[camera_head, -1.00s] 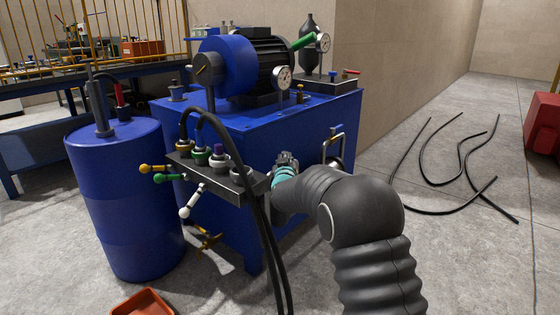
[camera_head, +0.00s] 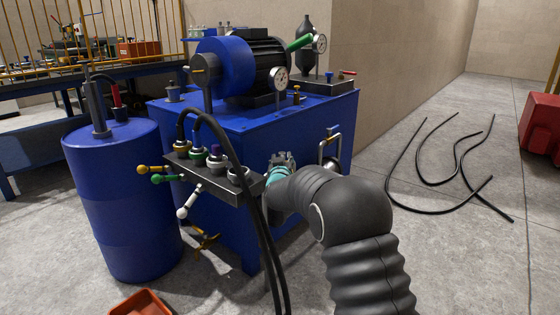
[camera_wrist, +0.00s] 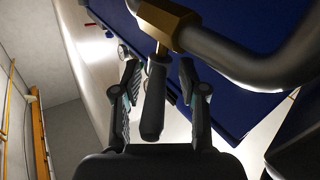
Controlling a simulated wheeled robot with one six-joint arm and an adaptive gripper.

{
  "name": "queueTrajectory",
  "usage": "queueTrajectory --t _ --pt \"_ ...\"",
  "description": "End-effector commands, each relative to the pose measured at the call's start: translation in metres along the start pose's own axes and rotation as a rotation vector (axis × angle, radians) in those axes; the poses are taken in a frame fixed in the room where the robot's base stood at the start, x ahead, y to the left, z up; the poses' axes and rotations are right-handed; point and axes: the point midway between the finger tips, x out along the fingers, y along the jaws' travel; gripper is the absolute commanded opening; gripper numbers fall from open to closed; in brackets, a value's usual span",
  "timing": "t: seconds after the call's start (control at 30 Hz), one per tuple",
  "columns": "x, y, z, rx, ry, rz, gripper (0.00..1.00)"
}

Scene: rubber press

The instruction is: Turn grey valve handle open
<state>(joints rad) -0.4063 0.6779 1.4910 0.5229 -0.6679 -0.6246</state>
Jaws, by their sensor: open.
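The grey valve handle (camera_wrist: 154,103) shows in the wrist view as a dark grey lever with a thick rounded grip. Its thin stem joins a brass valve fitting (camera_wrist: 168,24) on a thick grey pipe (camera_wrist: 240,62). My gripper (camera_wrist: 157,78) is open, with one finger on each side of the handle. Gaps show between the handle and both fingers. In the head view my gripper (camera_head: 283,158) is in front of the blue tank unit (camera_head: 225,225), right of the lever block. I cannot make out the grey handle there.
The lever block (camera_head: 215,180) with several coloured levers and black hoses (camera_head: 257,215) is close left of my gripper. A blue drum (camera_head: 120,195) stands further left. Another bent pipe (camera_head: 322,152) is on the tank's right. Loose hoses (camera_head: 388,175) lie on the floor at right.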

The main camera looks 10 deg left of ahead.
Motion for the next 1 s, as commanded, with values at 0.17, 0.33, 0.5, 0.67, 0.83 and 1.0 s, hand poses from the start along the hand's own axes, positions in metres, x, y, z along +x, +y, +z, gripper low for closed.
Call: queueTrajectory --t 0.17,0.33,0.5,0.67,0.83,1.0 --pt "-0.003 0.0 0.0 0.001 -0.001 0.0 0.42" --pt "-0.019 0.0 0.0 0.001 -0.001 0.001 0.42" --pt "-0.05 0.0 0.0 0.001 -0.002 0.0 0.42" --pt "-0.08 0.0 0.0 0.0 -0.001 0.0 0.42" --pt "-0.105 0.001 0.0 0.0 -0.001 0.001 0.42" --pt "-0.117 0.001 0.0 0.001 0.0 0.001 0.42"
